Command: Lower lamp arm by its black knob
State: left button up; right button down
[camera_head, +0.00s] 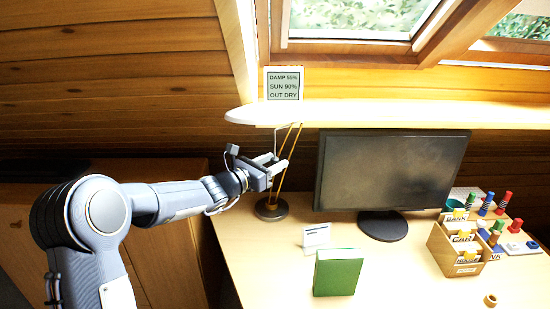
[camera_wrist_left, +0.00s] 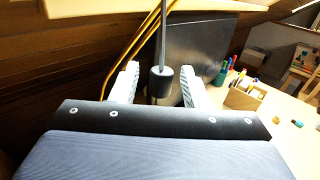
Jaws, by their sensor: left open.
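The lamp stands on the desk with a round dark base (camera_head: 271,208) and thin brass rods (camera_head: 290,152) rising from it. In the left wrist view a black knob (camera_wrist_left: 161,82) hangs at the lower end of a thin grey rod (camera_wrist_left: 163,35), beside the brass rods (camera_wrist_left: 138,40). My left gripper (camera_head: 274,171) is in front of the lamp. In the left wrist view its pale fingers (camera_wrist_left: 160,84) are open, with the knob showing between them; I cannot tell whether they touch it. In the head view the gripper hides the knob. My right gripper is not in view.
A long white slab (camera_head: 390,113) spans above the desk, with a weather sign (camera_head: 283,84) at its left. A black monitor (camera_head: 390,170) stands right of the lamp. A green book (camera_head: 338,272), a white card (camera_head: 316,236) and a wooden organiser (camera_head: 455,250) are on the desk.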

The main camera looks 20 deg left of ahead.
pick_arm(q)
jog(key=shift+w+d, duration=0.35)
jog(key=shift+w, duration=0.1)
jog(key=shift+c, duration=0.2)
